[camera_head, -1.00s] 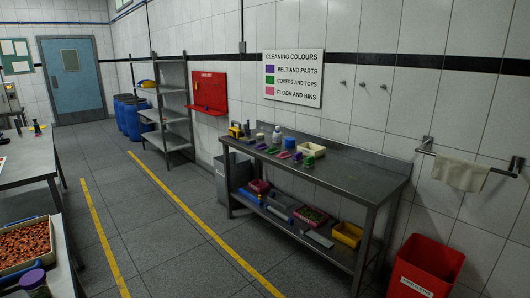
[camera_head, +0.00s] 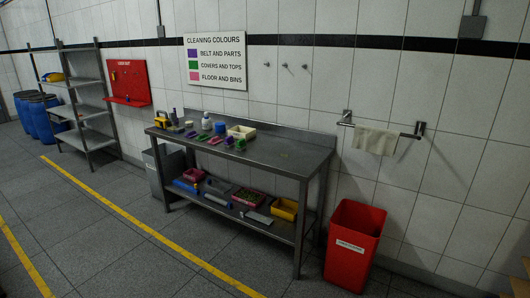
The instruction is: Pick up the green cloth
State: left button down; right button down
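Small coloured items lie in a row along the front of the steel table (camera_head: 285,152) at the centre of the head view. Neither of my grippers shows in the view.
A cream tray (camera_head: 242,131), a blue jar (camera_head: 220,127) and a white bottle (camera_head: 206,122) stand behind the items. The lower shelf holds boxes, including a yellow one (camera_head: 285,209). A red bin (camera_head: 354,245) stands right of the table. A pale towel (camera_head: 376,140) hangs above it.

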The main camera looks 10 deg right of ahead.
aim_at(204, 137)
jog(key=i+l, duration=0.3)
jog(key=l, duration=0.15)
jog(key=i+l, duration=0.3)
jog(key=l, duration=0.15)
jog(key=i+u, duration=0.45)
jog(key=i+l+u, duration=0.25)
jog(key=i+u, duration=0.65)
jog(key=i, duration=0.7)
jog(key=i+z, duration=0.3)
jog(key=i, duration=0.3)
jog(key=i+j+z, duration=0.15)
jog(key=i+z, duration=0.15)
jog(key=i, duration=0.25)
jog(key=i+z, duration=0.3)
jog(key=i, duration=0.15)
jog(key=i+j+z, duration=0.2)
jog(key=i+z, duration=0.15)
jog(key=i, duration=0.1)
